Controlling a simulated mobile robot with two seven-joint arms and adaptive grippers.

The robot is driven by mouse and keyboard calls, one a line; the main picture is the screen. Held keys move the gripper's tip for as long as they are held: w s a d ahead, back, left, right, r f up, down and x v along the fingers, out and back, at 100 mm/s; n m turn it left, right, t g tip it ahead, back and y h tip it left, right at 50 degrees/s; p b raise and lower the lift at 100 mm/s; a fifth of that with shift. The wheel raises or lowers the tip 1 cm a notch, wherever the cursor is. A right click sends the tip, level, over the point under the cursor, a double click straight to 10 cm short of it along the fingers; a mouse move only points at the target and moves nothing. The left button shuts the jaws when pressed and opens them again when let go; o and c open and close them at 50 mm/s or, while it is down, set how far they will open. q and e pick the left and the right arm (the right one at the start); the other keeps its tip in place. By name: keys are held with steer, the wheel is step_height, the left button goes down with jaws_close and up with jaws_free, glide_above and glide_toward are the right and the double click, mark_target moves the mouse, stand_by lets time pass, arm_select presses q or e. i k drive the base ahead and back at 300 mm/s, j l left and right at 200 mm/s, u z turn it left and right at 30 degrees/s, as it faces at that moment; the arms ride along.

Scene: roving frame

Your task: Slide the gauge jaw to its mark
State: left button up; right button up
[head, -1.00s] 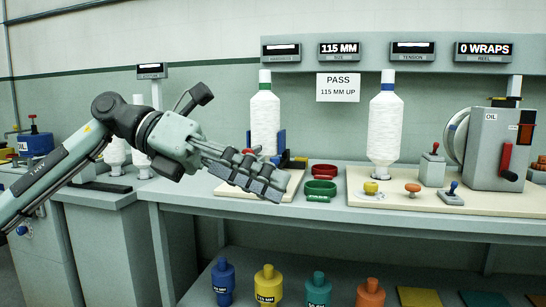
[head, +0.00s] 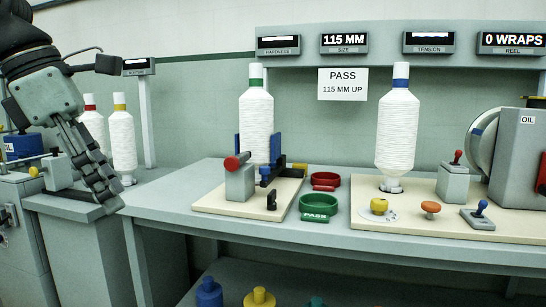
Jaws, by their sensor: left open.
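The gauge stands on a cream board (head: 225,203) on the bench, in the middle of the head view. It has a grey block (head: 240,182) with a red knob (head: 236,161), and an upright blue jaw (head: 276,148) at the right of a white bobbin with a green cap (head: 256,125). More blue shows at the bobbin's left. I cannot tell whether the jaw touches the bobbin. The size display (head: 344,42) reads 115 MM. I cannot make out a mark. My left gripper (head: 108,195) is open and empty, pointing down well left of the gauge. My right gripper is out of view.
A green PASS tray (head: 318,206) and a red tray (head: 325,180) sit right of the gauge board. A blue-capped bobbin (head: 396,125) and a grey reel machine (head: 516,150) stand farther right. The bench's front left (head: 155,205) is clear. Two bobbins stand behind my left gripper.

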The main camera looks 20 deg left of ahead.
mark_target(275, 157)
steer(key=i, duration=1.45)
